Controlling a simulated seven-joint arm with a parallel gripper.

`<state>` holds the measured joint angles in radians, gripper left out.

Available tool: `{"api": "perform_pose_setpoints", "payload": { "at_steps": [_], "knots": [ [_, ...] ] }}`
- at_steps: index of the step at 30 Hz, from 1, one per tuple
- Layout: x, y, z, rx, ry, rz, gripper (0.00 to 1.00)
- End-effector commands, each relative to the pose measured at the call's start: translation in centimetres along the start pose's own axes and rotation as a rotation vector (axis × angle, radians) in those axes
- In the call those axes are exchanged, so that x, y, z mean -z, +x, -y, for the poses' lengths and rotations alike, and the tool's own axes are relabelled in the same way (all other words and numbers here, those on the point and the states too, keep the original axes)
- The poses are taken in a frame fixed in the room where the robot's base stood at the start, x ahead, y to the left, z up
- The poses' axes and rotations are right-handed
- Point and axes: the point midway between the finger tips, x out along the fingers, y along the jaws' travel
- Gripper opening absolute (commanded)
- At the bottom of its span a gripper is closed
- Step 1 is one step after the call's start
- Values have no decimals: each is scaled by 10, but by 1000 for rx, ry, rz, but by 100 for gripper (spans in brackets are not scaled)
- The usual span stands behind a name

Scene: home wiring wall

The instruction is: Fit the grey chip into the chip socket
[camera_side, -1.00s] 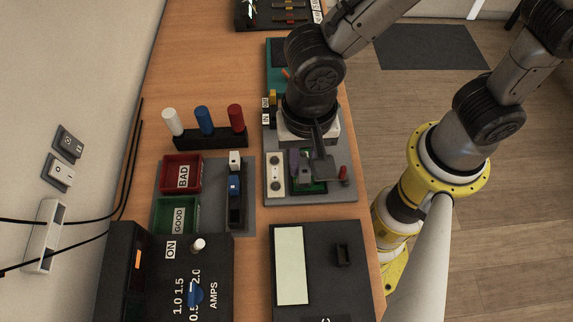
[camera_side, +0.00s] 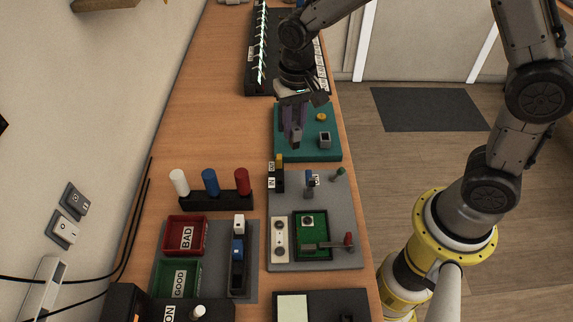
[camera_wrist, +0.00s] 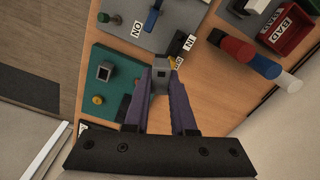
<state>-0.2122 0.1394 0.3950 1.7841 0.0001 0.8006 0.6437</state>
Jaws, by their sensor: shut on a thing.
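My gripper (camera_side: 293,127) is shut on a small grey block (camera_wrist: 160,74) with a dark square on its face, which looks like the grey chip. In the side view the grey block (camera_side: 297,138) hangs at the purple fingertips over the teal board. A grey square piece with a dark centre (camera_side: 324,140) stands on the teal board (camera_side: 292,152), right of the gripper; it also shows in the wrist view (camera_wrist: 105,71). A green recessed square (camera_side: 322,225) with a small light square (camera_side: 307,221) is in the grey panel. I cannot tell which is the chip socket.
A yellow button (camera_side: 321,117) sits on the teal board. The grey panel (camera_side: 340,205) carries a red-knobbed lever (camera_side: 348,240) and blue and green pegs. White, blue and red posts (camera_side: 210,183) and a BAD bin (camera_side: 185,236) stand left. Bare wood lies left of the teal board.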

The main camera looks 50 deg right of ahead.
Motion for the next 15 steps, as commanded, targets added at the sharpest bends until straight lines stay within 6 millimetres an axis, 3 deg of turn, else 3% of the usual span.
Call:
{"api": "perform_pose_setpoints", "payload": {
  "at_steps": [1,6,10,15],
  "knots": [
    [17,2,-19,-3,51,1,0],
    [54,8,-72,-8,204,5,0],
    [68,11,-104,-13,293,11,0],
    [73,14,-124,-16,347,15,0]
  ]
}}
